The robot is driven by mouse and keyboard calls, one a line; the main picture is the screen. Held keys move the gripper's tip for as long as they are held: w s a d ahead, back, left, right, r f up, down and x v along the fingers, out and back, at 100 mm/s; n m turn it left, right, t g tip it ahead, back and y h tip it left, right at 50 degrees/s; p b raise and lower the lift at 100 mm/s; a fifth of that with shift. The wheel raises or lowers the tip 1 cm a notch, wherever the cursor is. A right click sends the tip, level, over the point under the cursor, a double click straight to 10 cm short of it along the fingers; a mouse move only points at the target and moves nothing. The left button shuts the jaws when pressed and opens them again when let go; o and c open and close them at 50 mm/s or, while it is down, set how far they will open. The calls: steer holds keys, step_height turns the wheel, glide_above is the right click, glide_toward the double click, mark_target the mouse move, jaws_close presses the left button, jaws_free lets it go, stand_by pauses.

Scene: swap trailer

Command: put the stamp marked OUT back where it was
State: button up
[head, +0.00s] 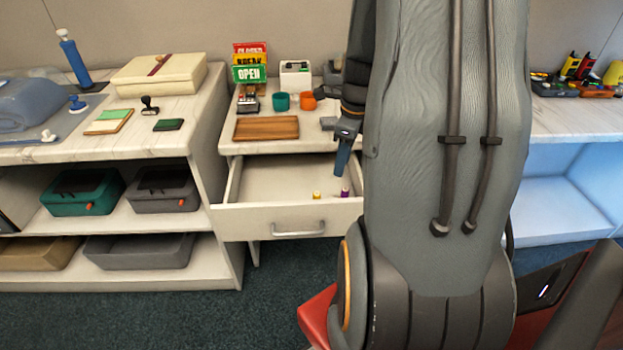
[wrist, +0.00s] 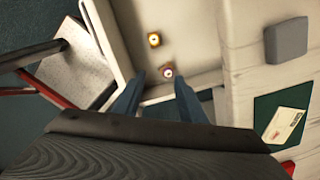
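Two small stamp-like pieces stand in the open drawer (head: 265,215), a yellow one (head: 317,195) and a purple one (head: 345,192). No marking is legible, so I cannot tell which says OUT. A black-handled stamp (head: 149,104) stands on the left counter beside a dark green pad (head: 168,125). My gripper (head: 343,174) points down over the drawer's right part. In the wrist view its fingers (wrist: 158,76) are apart, with the pale-topped piece below and between them.
The drawer unit's top holds a wooden board (head: 266,128), a teal cup (head: 281,101), an orange cup (head: 308,101) and stacked signs (head: 250,73). In the wrist view, a grey block (wrist: 286,40) and a green mat (wrist: 284,118) lie right of the drawer. Most of the drawer floor is bare.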

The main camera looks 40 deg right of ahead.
steer(key=s+a+r+n, duration=0.2)
steer(key=a+n, duration=0.5)
steer(key=n, duration=0.2)
steer(key=s+a+r+n, duration=0.3)
steer(key=a+n, duration=0.5)
steer(key=n, duration=0.1)
steer(key=s+a+r+n+g, duration=0.1)
steer(key=s+a+r+n, duration=0.1)
steer(key=a+n, duration=0.5)
steer(key=s+n, duration=0.1)
steer(key=n, duration=0.2)
steer(key=shift+a+r, duration=0.25)
steer(key=shift+a, duration=0.05)
steer(key=shift+s, duration=0.1)
steer(key=a+p, duration=0.1)
steer(key=a+r+p, duration=0.1)
steer(key=a+n+p, duration=0.1)
steer(key=shift+s+a+r, duration=0.15)
steer(key=shift+a+r, duration=0.05)
steer(key=shift+r, duration=0.2)
